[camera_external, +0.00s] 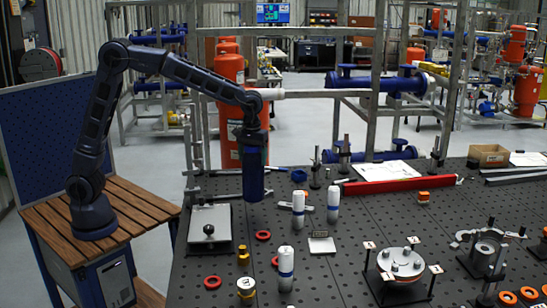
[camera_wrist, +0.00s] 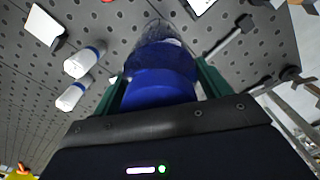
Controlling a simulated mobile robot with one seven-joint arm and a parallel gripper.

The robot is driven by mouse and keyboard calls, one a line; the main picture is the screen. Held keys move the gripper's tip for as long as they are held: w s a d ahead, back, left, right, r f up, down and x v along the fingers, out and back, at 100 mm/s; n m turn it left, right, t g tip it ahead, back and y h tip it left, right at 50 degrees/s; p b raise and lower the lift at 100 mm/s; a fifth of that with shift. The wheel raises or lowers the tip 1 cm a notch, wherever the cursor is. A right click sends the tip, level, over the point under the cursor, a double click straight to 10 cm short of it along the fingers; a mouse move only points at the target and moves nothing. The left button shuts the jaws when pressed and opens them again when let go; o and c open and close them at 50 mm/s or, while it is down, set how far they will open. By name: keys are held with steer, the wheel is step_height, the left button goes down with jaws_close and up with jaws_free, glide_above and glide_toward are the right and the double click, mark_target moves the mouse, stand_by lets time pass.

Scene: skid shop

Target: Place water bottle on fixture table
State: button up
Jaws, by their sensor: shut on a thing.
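The water bottle is dark blue and hangs upright from my gripper (camera_external: 253,150) in the external view, where its body (camera_external: 253,184) shows below the jaws. In the wrist view the bottle (camera_wrist: 160,88) sits between the two green fingers of my gripper (camera_wrist: 160,85), which are shut on it. Its far end looks clear and greyish. The fixture table (camera_external: 360,232) is a dark top with a grid of holes. The bottle is over the table's back left part; I cannot tell for certain whether its lower end touches the top.
White cylinders with blue bands (camera_external: 298,208) stand right of the bottle. A plate with a black knob (camera_external: 210,228) lies to its left. Red rings (camera_external: 263,236), a red bar (camera_external: 400,185) and a round fixture (camera_external: 402,264) are also on the table. Bare tabletop shows between them.

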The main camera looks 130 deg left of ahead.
mark_target(253, 175)
steer(key=shift+f, duration=3.95)
steer(key=o, duration=1.9)
steer(key=shift+c, duration=0.2)
